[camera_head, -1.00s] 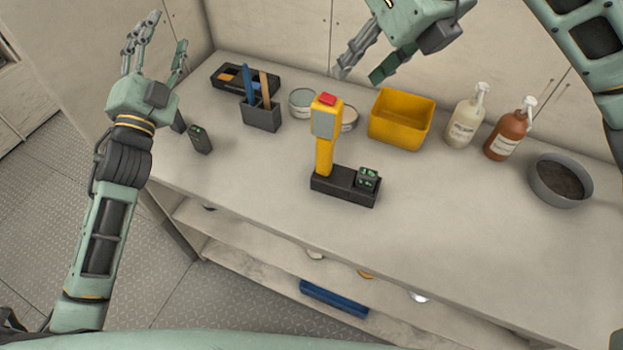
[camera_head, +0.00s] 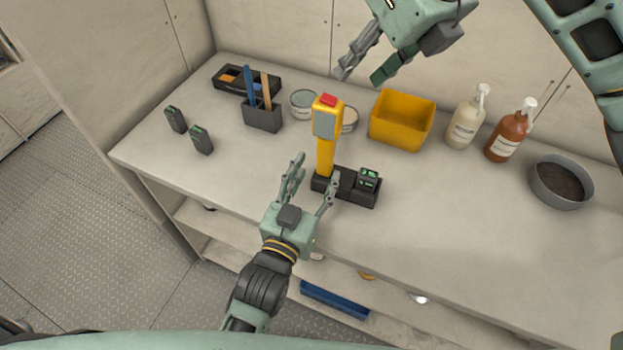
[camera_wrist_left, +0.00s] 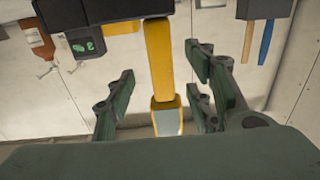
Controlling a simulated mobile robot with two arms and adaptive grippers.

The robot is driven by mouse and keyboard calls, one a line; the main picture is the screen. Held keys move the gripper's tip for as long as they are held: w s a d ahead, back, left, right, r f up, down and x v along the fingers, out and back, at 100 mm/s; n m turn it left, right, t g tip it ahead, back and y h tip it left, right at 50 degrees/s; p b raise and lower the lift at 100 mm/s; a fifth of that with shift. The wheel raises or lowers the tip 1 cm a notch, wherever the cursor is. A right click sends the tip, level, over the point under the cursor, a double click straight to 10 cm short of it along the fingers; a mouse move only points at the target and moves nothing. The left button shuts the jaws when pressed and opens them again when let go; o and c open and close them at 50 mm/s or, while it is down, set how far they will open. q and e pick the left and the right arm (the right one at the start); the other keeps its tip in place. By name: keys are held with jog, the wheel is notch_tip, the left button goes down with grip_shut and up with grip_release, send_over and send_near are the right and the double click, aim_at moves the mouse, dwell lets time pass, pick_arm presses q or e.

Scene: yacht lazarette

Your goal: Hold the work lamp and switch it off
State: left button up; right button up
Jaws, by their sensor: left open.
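The work lamp (camera_head: 326,140) is yellow with a grey lamp face and a red part on top. It stands upright in a black base (camera_head: 345,187) that also holds a small dark block with green marks (camera_head: 368,178). My left gripper (camera_head: 314,180) is open, just in front of the lamp's lower part. In the left wrist view the lamp's yellow body (camera_wrist_left: 159,65) runs between the open fingers (camera_wrist_left: 165,95), with no clear contact. My right gripper (camera_head: 362,62) hangs at the back above the worktop, its fingers apart and empty.
A yellow bin (camera_head: 402,120), two pump bottles (camera_head: 465,118) and a grey bowl (camera_head: 560,182) stand to the right. A pen holder (camera_head: 262,116), tins (camera_head: 303,103) and two dark blocks (camera_head: 201,140) are on the left. The front right worktop is clear.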

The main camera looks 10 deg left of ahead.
aim_at(323, 160)
pick_arm(q)
jog(key=x, duration=0.6)
jog(key=shift+w, duration=0.35)
jog(key=shift+c, duration=0.2)
grip_shut()
